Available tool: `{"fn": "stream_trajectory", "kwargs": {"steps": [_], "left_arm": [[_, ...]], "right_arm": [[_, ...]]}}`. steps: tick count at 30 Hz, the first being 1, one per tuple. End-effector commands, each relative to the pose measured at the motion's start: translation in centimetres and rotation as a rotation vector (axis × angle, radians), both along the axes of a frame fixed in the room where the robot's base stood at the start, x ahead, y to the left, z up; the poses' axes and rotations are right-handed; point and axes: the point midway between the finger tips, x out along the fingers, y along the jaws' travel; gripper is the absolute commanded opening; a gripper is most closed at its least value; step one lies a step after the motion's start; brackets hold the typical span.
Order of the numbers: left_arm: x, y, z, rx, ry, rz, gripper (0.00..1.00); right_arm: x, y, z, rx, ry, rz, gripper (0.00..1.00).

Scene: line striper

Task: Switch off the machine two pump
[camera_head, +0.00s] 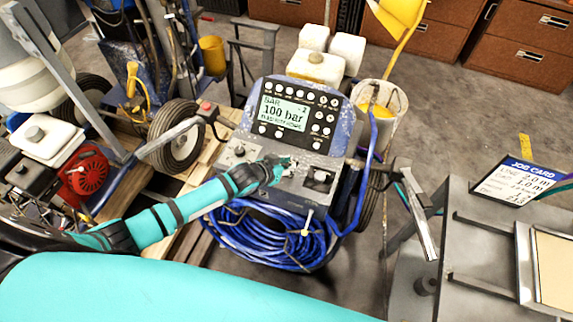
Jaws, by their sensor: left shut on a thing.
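The line striper's control panel (296,113) stands in the middle, with a lit display (284,112) that reads 100 bar and round buttons around it. Below it is a grey switch deck (315,195). My left arm reaches in from the left, and my left gripper (284,166) is at the middle of this deck, shut on a small control there. The gripper mostly hides this control, so its type and position cannot be told. My right gripper is not in view.
A coiled blue hose (265,235) hangs below the deck. A grey bar handle (416,215) sticks out at the right. A job card (520,180) stands by a metal bench (480,255). A wheel (175,137) and red engine (86,172) are at the left.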

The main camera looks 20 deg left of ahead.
Motion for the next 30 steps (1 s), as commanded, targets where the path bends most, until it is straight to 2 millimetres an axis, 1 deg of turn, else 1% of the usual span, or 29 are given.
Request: {"fn": "stream_trajectory", "kwargs": {"steps": [1,2,3,8,16,20,23,30], "left_arm": [[-0.2,-0.6,0.0,-0.01,0.0,-0.006,0.0],[-0.2,-0.6,0.0,-0.009,0.001,-0.007,0.0],[-0.2,-0.6,0.0,-0.009,0.001,-0.007,0.18],[-0.1,-0.5,0.0,-0.006,0.001,-0.005,0.39],[-0.1,-0.2,0.0,-0.002,0.002,-0.002,0.4],[-0.6,0.0,0.4,-0.001,0.002,-0.002,0.4],[-1.5,0.4,1.1,-0.002,0.001,-0.003,0.4],[-5.1,1.6,4.1,-0.002,0.003,-0.005,0.4]], "right_arm": [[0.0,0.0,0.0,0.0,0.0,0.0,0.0],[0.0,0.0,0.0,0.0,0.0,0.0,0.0],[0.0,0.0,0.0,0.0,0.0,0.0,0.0],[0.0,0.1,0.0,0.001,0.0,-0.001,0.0],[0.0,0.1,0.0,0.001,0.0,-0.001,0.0],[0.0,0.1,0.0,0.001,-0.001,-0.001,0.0],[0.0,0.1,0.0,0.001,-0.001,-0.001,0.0],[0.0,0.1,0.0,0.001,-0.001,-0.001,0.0]]}}
